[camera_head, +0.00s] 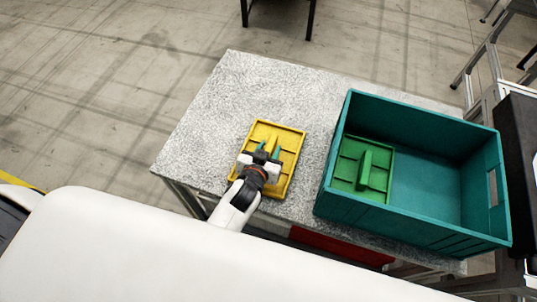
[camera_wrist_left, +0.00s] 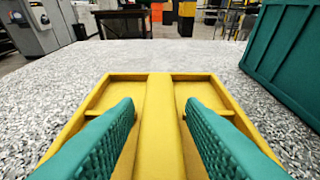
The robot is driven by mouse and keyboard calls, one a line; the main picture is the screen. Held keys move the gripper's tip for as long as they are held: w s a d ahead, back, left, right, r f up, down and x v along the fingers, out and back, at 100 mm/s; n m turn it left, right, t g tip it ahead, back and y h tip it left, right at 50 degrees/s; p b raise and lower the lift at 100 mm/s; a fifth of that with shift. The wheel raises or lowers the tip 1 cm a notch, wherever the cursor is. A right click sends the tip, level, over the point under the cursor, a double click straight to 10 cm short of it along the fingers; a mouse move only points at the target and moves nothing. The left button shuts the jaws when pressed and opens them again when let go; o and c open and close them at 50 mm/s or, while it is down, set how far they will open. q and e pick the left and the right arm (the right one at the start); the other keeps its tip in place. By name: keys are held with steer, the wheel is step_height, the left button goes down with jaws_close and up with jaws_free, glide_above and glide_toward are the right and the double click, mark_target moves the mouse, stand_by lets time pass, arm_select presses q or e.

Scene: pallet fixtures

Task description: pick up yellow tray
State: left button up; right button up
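The yellow tray (camera_head: 287,156) lies flat on the grey speckled table, near its front edge in the head view. It has a raised rim and an upright ridge across its middle. In the left wrist view the tray (camera_wrist_left: 212,92) fills the lower centre. My left gripper (camera_head: 267,151) is over the tray with its teal fingers on either side of the ridge. In the left wrist view the gripper (camera_wrist_left: 160,115) is open, with a gap between each finger and the ridge. My right gripper is in neither view.
A teal crate (camera_head: 416,225) stands to the right of the tray on the table (camera_head: 255,85). A green tray (camera_head: 349,160) with a similar ridge lies inside it on the left. The table behind the yellow tray is clear. A metal frame (camera_head: 480,68) stands at the right.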

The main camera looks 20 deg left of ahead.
arm_select(q)
jaws_close()
steer(key=shift+r, duration=0.1)
step_height(320, 180, up, 10)
steer(key=shift+w, duration=0.1)
step_height(320, 180, up, 11)
glide_above(268, 149)
steer(key=s+a, duration=0.1)
steer(key=a, duration=0.5)
steer(key=shift+s+d+r, duration=0.1)
steer(key=shift+d+r, duration=0.05)
steer(key=shift+d, duration=0.1)
